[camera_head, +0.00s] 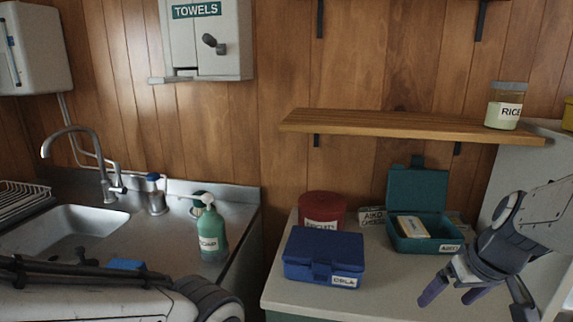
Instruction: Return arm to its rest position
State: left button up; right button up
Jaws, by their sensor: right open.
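My right arm (535,215) comes in from the right edge, and its gripper (453,296) points down over the right part of the counter. Its fingers are apart with nothing seen between them. It is in front of and below the open teal box (430,243), apart from the closed blue box (323,258). Part of my left arm (90,305) crosses the lower left corner in front of the sink counter; its gripper is not in view.
A red tin (322,210) stands behind the blue box. A green soap bottle (212,232) stands beside the sink (70,228) and tap. A wooden shelf (400,124) holding a rice jar (506,107) juts out above the counter. A towel dispenser (225,40) hangs on the wall.

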jog(key=a+r+n+g+y+p, duration=0.1)
jog(key=a+r+n+p, duration=0.15)
jog(key=a, duration=0.85)
jog(key=s+a+r+n+g+p, duration=0.2)
jog(key=s+a+n+p, duration=0.3)
jog(key=s+a, duration=1)
jog(key=shift+s+a+g+p, duration=0.35)
jog(key=shift+a+g+p, duration=0.15)
jog(key=shift+p, duration=0.25)
